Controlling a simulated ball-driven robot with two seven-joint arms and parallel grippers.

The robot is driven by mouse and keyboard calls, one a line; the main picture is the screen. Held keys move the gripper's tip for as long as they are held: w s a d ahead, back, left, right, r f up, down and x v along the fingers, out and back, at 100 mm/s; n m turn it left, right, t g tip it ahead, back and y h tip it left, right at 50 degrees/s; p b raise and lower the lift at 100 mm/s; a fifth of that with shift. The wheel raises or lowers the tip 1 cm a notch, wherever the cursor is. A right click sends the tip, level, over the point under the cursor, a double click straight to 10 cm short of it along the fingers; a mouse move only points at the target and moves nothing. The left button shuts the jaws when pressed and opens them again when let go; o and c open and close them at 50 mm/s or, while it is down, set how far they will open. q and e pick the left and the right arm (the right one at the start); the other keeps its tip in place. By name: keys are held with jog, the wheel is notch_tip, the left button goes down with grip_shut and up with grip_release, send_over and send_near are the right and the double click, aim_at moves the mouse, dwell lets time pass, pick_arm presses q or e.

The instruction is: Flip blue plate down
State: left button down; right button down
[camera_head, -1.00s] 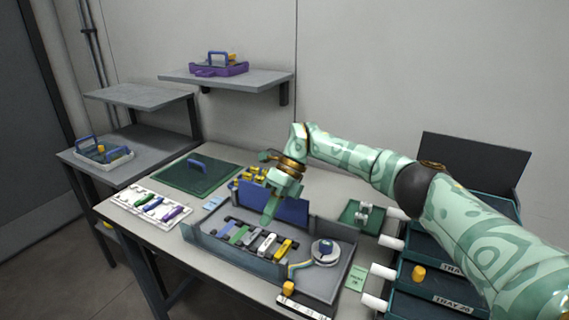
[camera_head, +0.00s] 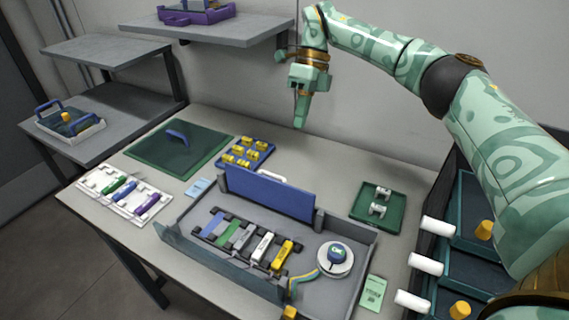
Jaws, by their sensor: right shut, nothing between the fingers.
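The blue plate (camera_head: 268,194) stands upright along the back side of the grey splice tray (camera_head: 348,283), tilted a little, with a dark post at its right end. A white handle-like piece (camera_head: 272,176) shows just behind its top edge. In front of the plate, several coloured modules (camera_head: 243,240) lie in a row in the tray. My right gripper (camera_head: 299,124) is shut and empty. It is raised above and behind the plate, apart from it, fingers pointing down. My left gripper is not in view.
A blue block with yellow pieces (camera_head: 246,152) sits behind the plate's left end. A green lid (camera_head: 178,150) lies further left, beside a white rack (camera_head: 122,193). A small green tray (camera_head: 378,208) is to the right. A round white spool (camera_head: 335,260) sits in the tray's right part.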

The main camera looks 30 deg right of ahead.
aim_at(281, 183)
jog(key=s+a+f+b, duration=0.1)
jog(key=a+f, duration=0.1)
jog(key=f, duration=0.1)
jog(key=s+a+f+b, duration=0.1)
jog(key=a+f, duration=0.1)
jog(key=s+a+f+b, duration=0.1)
jog(key=s+a+f, duration=0.1)
jog(key=a+f, duration=0.1)
jog(key=shift+f+b, duration=0.3)
jog(key=shift+r, duration=0.1)
jog(key=shift+s+a+r+h+p, duration=0.15)
jog(key=shift+h+p, duration=0.15)
jog(key=shift+p, duration=0.25)
jog(key=shift+s+a, duration=0.1)
jog(key=shift+s, duration=0.05)
